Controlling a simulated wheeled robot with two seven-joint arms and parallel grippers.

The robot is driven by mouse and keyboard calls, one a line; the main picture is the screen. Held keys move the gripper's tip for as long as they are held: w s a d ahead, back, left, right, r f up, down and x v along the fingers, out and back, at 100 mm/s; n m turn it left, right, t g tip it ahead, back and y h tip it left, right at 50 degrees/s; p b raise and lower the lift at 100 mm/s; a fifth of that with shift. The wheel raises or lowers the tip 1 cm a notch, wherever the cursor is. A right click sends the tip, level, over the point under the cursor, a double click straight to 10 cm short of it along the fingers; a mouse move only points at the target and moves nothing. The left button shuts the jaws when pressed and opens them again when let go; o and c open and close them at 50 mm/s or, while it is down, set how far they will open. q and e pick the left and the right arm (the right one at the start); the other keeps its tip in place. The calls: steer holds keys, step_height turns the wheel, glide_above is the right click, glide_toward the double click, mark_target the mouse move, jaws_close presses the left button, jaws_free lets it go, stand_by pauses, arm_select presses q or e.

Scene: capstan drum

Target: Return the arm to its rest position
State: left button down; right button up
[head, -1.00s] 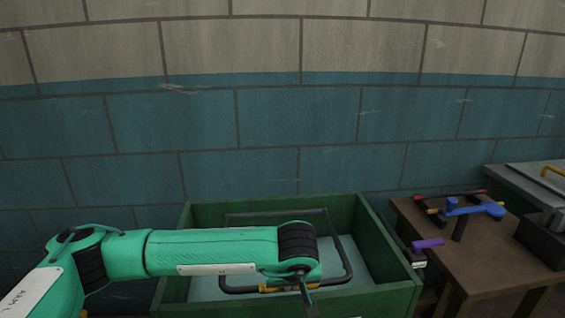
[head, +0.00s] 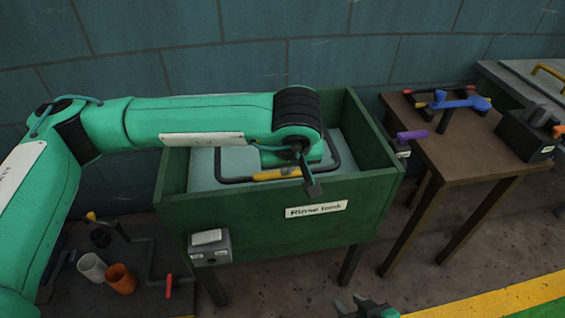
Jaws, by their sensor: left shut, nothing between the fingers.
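My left arm reaches in from the left in front of the rinse tank (head: 290,230), a green open box with a pale inside. My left gripper (head: 314,190) hangs from the arm's end, small and dark, pointing down before the tank's near rim. It is shut and empty. A dark frame with a yellow grip (head: 276,174) shows at the tank, partly hidden by the arm; I cannot tell whether the gripper touches it. My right gripper (head: 366,308) shows at the bottom edge, cut off, and its jaw opening is unclear.
A brown table (head: 455,150) at the right carries a blue tool (head: 455,103) and a black block (head: 525,135). A purple handle (head: 411,136) sits by the tank's right side. A white cup (head: 92,267) and an orange cup (head: 121,279) stand low left.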

arm_select(q)
steer(key=shift+s+d+r, duration=0.2)
steer(key=shift+s+r, duration=1.05)
steer(key=shift+s, duration=0.1)
